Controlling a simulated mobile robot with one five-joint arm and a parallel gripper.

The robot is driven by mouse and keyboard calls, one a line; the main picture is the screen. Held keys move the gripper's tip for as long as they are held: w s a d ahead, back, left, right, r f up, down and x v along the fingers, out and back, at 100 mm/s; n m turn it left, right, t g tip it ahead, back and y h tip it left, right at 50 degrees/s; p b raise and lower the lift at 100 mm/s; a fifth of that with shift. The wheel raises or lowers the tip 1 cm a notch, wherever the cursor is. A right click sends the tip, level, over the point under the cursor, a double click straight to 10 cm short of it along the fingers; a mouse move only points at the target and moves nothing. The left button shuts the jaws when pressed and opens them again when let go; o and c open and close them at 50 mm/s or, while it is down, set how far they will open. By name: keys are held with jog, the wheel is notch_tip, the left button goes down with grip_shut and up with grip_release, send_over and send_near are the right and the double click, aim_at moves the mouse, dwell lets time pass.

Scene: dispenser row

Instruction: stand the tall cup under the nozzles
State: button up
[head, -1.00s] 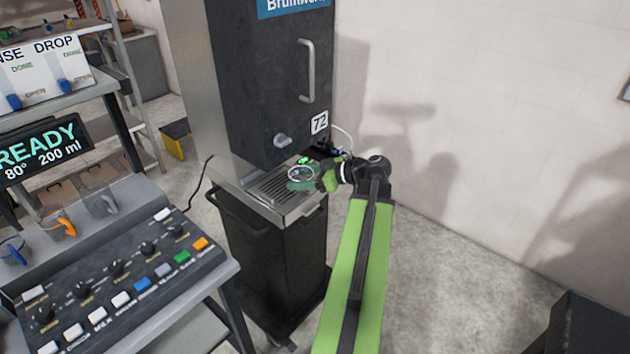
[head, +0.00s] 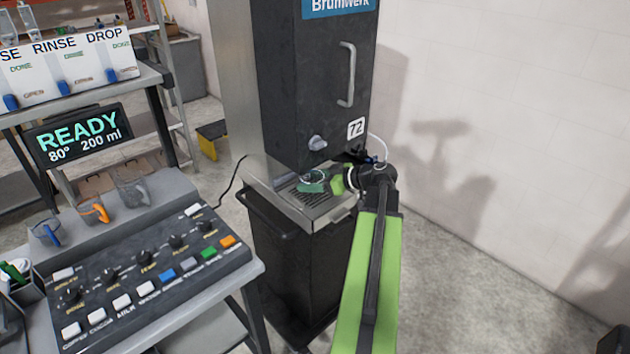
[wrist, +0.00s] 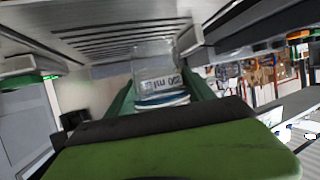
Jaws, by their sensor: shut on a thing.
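My gripper (head: 325,186) is shut on a clear cup (head: 314,177), whose rim shows between the green fingers. In the wrist view the cup (wrist: 158,72) is see-through, with a "200 ml" marking and a blue and white band, held between the two fingers (wrist: 160,95). The cup is over the slatted drip tray (head: 325,204), below the front of the dark dispenser (head: 318,80). I cannot tell whether its base touches the tray. The nozzles are hidden under the dispenser's body.
A grey knob (head: 317,143) and a "72" tag (head: 356,128) are on the dispenser. A button console (head: 150,275) with several handled cups stands at left, beside a READY display (head: 78,135).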

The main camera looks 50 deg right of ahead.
jog(key=shift+f+b, duration=0.65)
jog(key=shift+b, duration=0.05)
jog(key=o, duration=1.4)
jog(key=shift+r, duration=0.1)
jog(key=p+v, duration=0.7)
jog(key=v, duration=1)
jog(key=shift+s, duration=0.25)
jog(key=shift+r, duration=0.1)
